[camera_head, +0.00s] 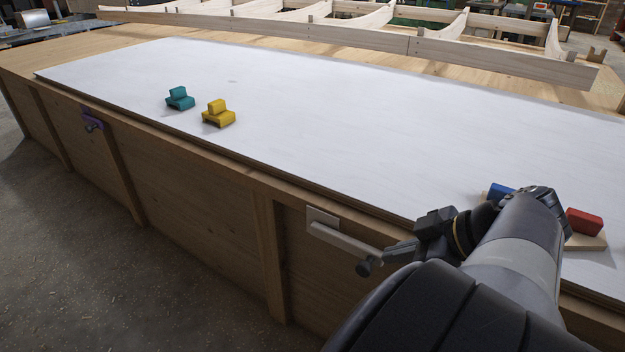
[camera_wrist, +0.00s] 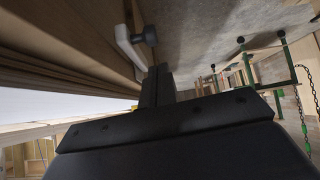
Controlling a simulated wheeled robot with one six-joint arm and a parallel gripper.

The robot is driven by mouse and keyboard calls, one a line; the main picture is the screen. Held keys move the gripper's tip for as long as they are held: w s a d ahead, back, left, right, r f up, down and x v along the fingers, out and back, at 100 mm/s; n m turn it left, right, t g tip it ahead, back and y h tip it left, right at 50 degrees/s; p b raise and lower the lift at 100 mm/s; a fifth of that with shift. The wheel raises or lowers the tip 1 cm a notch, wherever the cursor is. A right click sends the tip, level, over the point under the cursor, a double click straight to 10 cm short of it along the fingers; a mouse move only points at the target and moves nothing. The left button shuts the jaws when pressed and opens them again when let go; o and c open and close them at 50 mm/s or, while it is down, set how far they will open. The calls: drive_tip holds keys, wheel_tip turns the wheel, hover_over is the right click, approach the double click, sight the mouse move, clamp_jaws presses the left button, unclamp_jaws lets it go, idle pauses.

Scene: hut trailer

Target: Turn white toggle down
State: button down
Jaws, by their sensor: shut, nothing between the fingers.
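The white toggle (camera_head: 343,240) is a pale lever with a dark knob, on a white plate on the wooden side of the bench. It slants down to the right in the head view. In the wrist view the white toggle (camera_wrist: 128,45) is just beyond my fingertips, its dark knob to the right. My gripper (camera_head: 390,251) is shut and empty, its tips close to the lever's right end. In the wrist view my gripper (camera_wrist: 156,73) appears near the lever's base end; I cannot tell whether it touches.
A purple toggle (camera_head: 93,122) is farther left on the bench side. Teal (camera_head: 180,99) and yellow (camera_head: 218,114) blocks stand on the white bench top (camera_head: 330,110). Blue (camera_head: 500,191) and red (camera_head: 584,222) blocks are near my arm. A wooden frame (camera_head: 400,40) lies behind.

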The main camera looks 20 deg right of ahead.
drive_tip(key=shift+s+d+r+p, duration=0.15)
drive_tip(key=shift+s+d, duration=0.4)
drive_tip(key=shift+s, duration=0.1)
drive_tip(key=shift+s+d+r+p, duration=0.1)
drive_tip(key=shift+s+d+p, duration=0.05)
drive_tip(key=shift+s+d, duration=0.45)
drive_tip(key=shift+a, duration=0.2)
drive_tip(key=b, duration=0.3)
hover_over(361, 267)
drive_tip(key=shift+w+f, duration=0.1)
drive_tip(key=shift+f, duration=0.55)
drive_tip(key=shift+p, duration=0.3)
